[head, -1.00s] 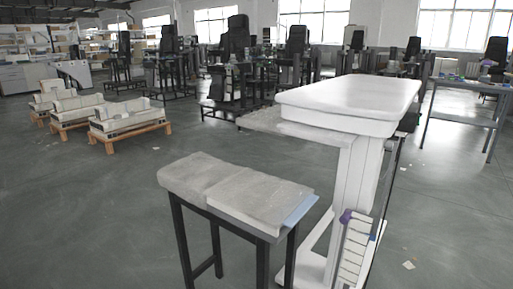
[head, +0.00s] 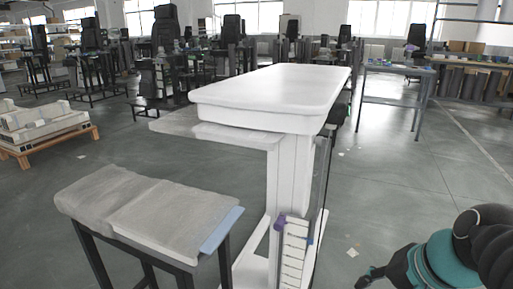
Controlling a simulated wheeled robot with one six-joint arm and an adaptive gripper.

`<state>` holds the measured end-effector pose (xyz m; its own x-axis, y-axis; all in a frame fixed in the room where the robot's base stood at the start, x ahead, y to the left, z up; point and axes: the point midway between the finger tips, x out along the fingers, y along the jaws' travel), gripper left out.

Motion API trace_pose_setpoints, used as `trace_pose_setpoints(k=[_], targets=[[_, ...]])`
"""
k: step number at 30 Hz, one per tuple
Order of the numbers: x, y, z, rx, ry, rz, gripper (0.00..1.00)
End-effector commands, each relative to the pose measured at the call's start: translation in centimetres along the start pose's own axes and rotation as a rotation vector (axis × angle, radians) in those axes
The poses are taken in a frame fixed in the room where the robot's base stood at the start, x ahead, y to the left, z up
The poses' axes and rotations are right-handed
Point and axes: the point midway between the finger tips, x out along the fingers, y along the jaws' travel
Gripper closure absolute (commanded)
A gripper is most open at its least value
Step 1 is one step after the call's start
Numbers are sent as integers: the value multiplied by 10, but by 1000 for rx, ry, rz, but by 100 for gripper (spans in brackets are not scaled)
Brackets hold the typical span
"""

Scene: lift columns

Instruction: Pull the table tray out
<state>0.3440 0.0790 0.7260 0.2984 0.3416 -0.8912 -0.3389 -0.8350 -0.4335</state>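The white table (head: 270,92) stands on a white column in the middle of the head view. Its tray (head: 217,134) is a thin flat slab under the tabletop and sticks out to the left. My gripper (head: 366,281) shows at the lower right, low and well to the right of the table column. It is dark and partly cut off by the bottom edge, so I cannot tell whether its fingers are open. It is apart from the table and the tray.
A dark-legged stand with grey padded slabs (head: 150,207) and a blue sheet (head: 221,230) stands at the front left, near the tray. A pallet with white parts (head: 45,128) is at the far left. A workbench (head: 395,72) stands back right.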

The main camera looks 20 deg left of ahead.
Motion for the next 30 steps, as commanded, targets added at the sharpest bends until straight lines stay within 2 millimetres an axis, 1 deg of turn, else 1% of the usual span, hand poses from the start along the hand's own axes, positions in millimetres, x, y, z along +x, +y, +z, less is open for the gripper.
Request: trace_pose_setpoints(k=[1,2,3,8,9,11,12,15,18,19,21,24,27,30], targets=[[8,-20,-6,96,-65,-48,62],[10,-33,-9,158,-103,-80,62],[13,-51,-14,239,-156,-121,62],[22,-120,-38,555,-389,-267,62],[23,-137,-45,631,-452,-300,62],[26,-162,-58,742,-549,-346,62],[27,-178,-68,812,-616,-375,62],[29,-213,-93,975,-781,-438,62],[31,-240,-118,1102,-930,-486,62],[31,-246,-124,1133,-970,-498,62],[32,-257,-138,1192,-1049,-519,62],[31,-268,-151,1245,-1128,-541,62],[32,-274,-157,1271,-1169,-551,62],[33,-281,-156,1277,-1181,-552,62]])
